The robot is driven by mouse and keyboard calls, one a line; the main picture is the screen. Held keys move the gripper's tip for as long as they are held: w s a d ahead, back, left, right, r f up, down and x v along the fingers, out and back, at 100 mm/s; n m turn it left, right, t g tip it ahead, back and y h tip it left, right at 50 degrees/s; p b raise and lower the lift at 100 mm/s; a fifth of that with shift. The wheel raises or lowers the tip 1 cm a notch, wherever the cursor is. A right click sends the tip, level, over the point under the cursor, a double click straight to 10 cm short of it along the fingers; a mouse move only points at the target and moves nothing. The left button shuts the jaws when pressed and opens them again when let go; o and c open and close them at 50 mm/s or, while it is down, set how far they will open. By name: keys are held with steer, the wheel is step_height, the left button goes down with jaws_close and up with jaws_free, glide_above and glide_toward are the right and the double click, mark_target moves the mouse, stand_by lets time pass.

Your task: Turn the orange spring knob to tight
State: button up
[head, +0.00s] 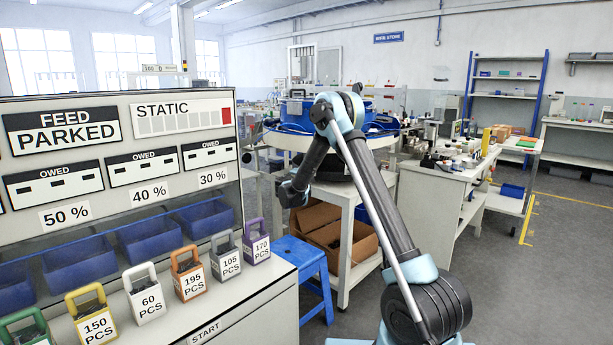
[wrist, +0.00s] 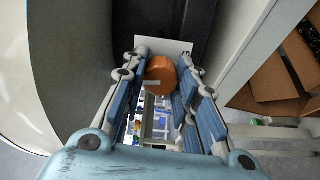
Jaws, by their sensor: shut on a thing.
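The orange spring knob (wrist: 161,76) is in the wrist view, near the upper middle, between the finger pads of my gripper (wrist: 167,72). The gripper is closed around the knob, one finger on each side. A small pale mark shows on the left part of the knob's face. A pale plate (wrist: 174,46) shows behind the knob; any tight marking cannot be made out. In the head view the knob cannot be made out, and the fingers are not clear at the end of my arm.
In the head view a panel with counters (head: 120,120) and several tagged bins, one an orange-handled bin (head: 189,275), stands at left. Open boxes (wrist: 275,75) show at right in the wrist view.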

steer(key=shift+d+m, duration=0.1)
steer(key=shift+m, duration=0.7)
steer(key=o, duration=1)
steer(key=shift+f, duration=0.15)
steer(key=shift+o, duration=0.2)
steer(key=v, duration=1.1)
steer(key=shift+s, duration=0.35)
